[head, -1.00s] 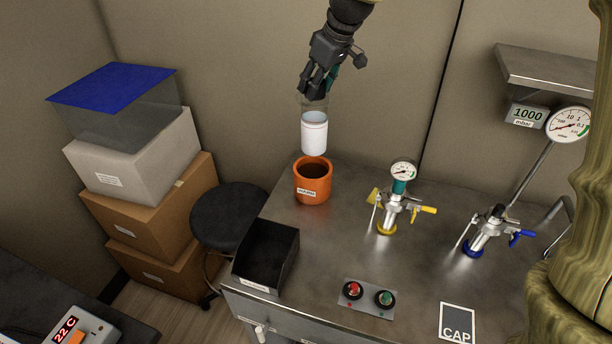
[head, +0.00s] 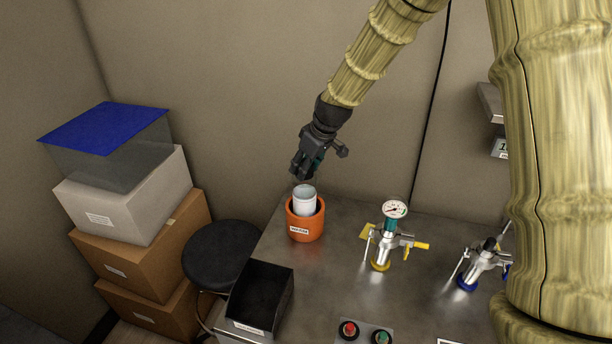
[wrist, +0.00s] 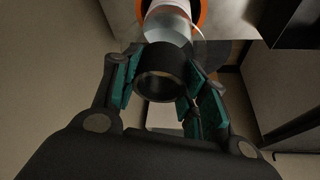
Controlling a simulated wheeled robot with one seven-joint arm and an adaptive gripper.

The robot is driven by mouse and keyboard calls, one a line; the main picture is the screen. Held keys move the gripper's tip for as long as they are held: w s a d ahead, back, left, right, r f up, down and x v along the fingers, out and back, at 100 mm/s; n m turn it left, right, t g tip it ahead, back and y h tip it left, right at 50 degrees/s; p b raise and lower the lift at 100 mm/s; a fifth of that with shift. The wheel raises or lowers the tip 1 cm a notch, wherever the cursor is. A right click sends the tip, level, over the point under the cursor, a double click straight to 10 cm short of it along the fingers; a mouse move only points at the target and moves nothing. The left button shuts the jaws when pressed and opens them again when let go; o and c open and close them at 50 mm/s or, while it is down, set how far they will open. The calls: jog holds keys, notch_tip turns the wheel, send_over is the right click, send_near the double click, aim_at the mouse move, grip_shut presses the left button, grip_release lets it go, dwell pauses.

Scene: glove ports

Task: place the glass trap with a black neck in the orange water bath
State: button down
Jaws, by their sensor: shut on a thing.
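The glass trap (head: 304,203) is upright, with a white lower body and clear glass above. Its black neck (wrist: 160,72) is between the teal finger pads of my gripper (wrist: 163,85), which is shut on it. The gripper also shows in the head view (head: 303,175), just above the trap. The orange water bath (head: 304,228) stands on the metal bench with a label on its front. The trap's lower part is inside the bath mouth and hidden by the rim; I cannot tell whether it touches the bottom. An orange edge of the bath (wrist: 202,12) shows in the wrist view.
A black open bin (head: 260,298) is at the bench's front left. A yellow-handled valve with a gauge (head: 383,245) stands right of the bath, a blue one (head: 482,266) farther right. A stool (head: 222,255) and stacked boxes (head: 140,250) are left of the bench.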

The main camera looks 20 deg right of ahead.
aim_at(306, 178)
jog(key=shift+s+f, duration=0.1)
jog(key=shift+f, duration=0.6)
jog(key=shift+f+p, duration=0.35)
jog(key=shift+f, duration=1.05)
jog(key=c, duration=0.8)
grip_release()
jog(key=shift+f, duration=0.1)
jog(key=shift+b+v, duration=1.1)
jog(key=shift+v, duration=5.05)
